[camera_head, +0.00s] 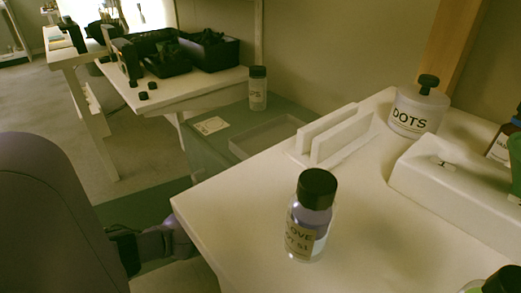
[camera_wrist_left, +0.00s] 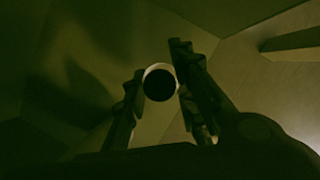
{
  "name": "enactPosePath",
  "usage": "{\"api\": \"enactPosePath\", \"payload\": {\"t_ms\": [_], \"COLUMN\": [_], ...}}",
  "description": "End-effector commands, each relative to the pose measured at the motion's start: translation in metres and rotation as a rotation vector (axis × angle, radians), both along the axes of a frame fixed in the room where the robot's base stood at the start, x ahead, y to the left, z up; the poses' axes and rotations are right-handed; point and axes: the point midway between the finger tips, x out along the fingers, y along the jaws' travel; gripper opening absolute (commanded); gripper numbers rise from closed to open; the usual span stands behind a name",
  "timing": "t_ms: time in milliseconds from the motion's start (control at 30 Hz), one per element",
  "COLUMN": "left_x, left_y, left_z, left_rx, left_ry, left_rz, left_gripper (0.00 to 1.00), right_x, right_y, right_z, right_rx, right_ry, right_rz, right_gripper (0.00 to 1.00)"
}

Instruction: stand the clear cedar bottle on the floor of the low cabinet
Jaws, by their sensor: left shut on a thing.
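In the left wrist view my left gripper (camera_wrist_left: 159,62) is shut around a bottle (camera_wrist_left: 159,84), seen end-on as a dark round cap with a pale rim. Its label is hidden, so I cannot read whether it is cedar. The space around it is dim, with flat greenish surfaces; I cannot tell how far the bottle is from them. In the head view my left arm reaches down beside the white table, and its fingers are hidden. A low greenish surface (camera_head: 205,150) lies behind the table; I cannot tell whether it belongs to the low cabinet. My right gripper is not in view.
A black-capped bottle (camera_head: 309,220), its label partly reading "LOVE", stands near the edge of the white table (camera_head: 240,205). A white slotted block (camera_head: 335,138) and a "DOTS" jar (camera_head: 418,108) are behind it. Another black-capped bottle (camera_head: 258,90) stands farther back.

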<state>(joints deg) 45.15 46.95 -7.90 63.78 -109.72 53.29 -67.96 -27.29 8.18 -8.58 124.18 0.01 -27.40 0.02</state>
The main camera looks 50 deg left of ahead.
Motion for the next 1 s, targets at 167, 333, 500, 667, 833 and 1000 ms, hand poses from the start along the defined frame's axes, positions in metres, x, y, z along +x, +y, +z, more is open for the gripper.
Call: {"api": "enactPosePath", "payload": {"t_ms": [167, 333, 500, 667, 833, 1000], "left_x": [-0.001, 0.003, 0.003, 0.003, 0.003, 0.003], "left_y": [-0.002, -0.002, -0.001, -0.001, -0.001, -0.001], "left_z": [-0.027, -0.049, -0.047, -0.049, -0.051, -0.05], "left_rx": [-0.005, -0.003, 0.0, 0.0, -0.001, -0.001], "left_ry": [0.003, 0.0, 0.0, 0.0, 0.0, 0.0], "left_rz": [0.002, 0.002, -0.001, -0.001, 0.0, 0.0], "left_gripper": [0.0, 0.0, 0.0, 0.0, 0.38, 0.44], "right_x": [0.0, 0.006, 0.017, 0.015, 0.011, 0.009], "right_y": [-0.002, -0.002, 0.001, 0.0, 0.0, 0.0], "right_z": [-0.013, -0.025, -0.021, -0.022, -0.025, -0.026], "right_rx": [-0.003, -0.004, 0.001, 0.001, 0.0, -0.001], "right_ry": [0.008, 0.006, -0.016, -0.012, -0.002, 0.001], "right_rz": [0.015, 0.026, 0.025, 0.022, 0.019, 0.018], "right_gripper": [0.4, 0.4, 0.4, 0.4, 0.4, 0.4]}}
